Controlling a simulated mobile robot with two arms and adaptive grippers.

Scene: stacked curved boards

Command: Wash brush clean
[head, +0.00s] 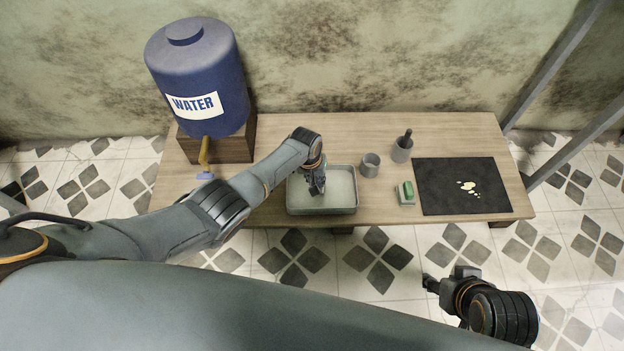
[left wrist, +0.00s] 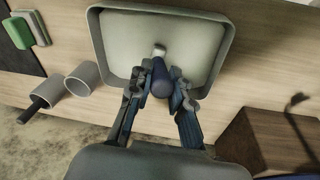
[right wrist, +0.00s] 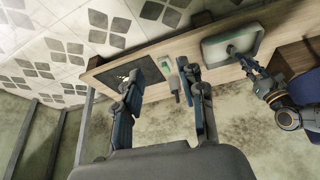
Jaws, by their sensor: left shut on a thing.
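My left gripper (head: 317,188) is over the grey rectangular basin (head: 322,211) on the bench. It is shut on a brush (left wrist: 161,80), whose dark blue handle points toward the left wrist camera. A pale tip (left wrist: 159,50) shows against the basin floor; whether it touches cannot be told. The basin's rim also shows in the left wrist view (left wrist: 92,40). The inside looks pale; whether it holds water is unclear. My right gripper (head: 432,284) is off the bench's front edge; the right wrist view shows its fingers (right wrist: 160,88) apart and empty.
A blue water tank (head: 195,65) with a tap (head: 204,155) stands on a wooden block at left. Right of the basin are an empty grey cup (head: 369,167), another cup (head: 401,153) with a dark handle, a green sponge (head: 408,190) and a stained black mat (head: 440,195).

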